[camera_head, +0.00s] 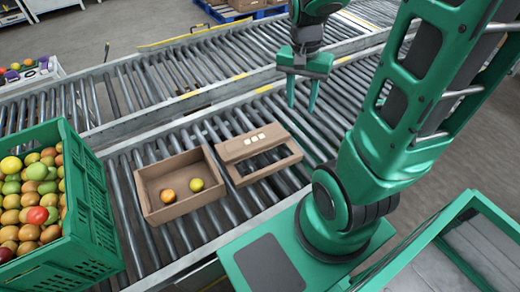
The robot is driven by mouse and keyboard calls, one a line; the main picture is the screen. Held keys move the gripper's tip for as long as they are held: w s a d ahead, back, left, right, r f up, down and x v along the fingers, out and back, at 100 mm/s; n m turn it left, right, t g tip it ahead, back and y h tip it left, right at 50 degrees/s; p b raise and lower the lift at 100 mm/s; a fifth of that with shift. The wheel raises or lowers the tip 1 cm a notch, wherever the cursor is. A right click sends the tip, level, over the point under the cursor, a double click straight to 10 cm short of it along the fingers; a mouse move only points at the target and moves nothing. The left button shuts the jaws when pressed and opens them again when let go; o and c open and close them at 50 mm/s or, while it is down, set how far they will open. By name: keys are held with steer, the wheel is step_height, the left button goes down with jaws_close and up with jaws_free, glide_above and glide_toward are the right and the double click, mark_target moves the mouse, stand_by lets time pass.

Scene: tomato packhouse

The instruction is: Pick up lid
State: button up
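The lid (244,144) looks like a brown cardboard piece with an opening through it and several small pale squares on its far panel. It lies on the roller conveyor, just right of an open cardboard box (167,213). The box holds an orange-red fruit (168,196) and a yellow-green fruit (197,185). My gripper (302,98) hangs above the rollers, to the right of the lid and farther back. Its two green fingers point down and are apart, with nothing visible between them.
A green crate (92,215) heaped with tomatoes stands left of the box. A second roller conveyor (165,75) runs behind, beyond a metal rail. Bare rollers lie around the lid. A green-framed bin (485,205) is at the lower right. Cardboard boxes (222,11) sit on a blue pallet at the back.

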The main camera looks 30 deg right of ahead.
steer(key=w+a+f+m, duration=0.2)
steer(key=w+f+m, duration=0.2)
steer(key=w+f, duration=0.55)
steer(key=m, duration=0.3)
glide_above(258, 146)
step_height(258, 146, down, 10)
steer(key=shift+m+y, duration=0.3)
steer(key=shift+y, duration=0.1)
steer(key=f, duration=0.5)
steer(key=shift+w+a+f, duration=0.1)
steer(key=shift+w+f, duration=0.15)
steer(key=shift+s+f, duration=0.15)
steer(key=shift+f, duration=1.2)
steer(key=shift+s+f, duration=0.15)
steer(key=shift+f, duration=1.15)
jaws_close()
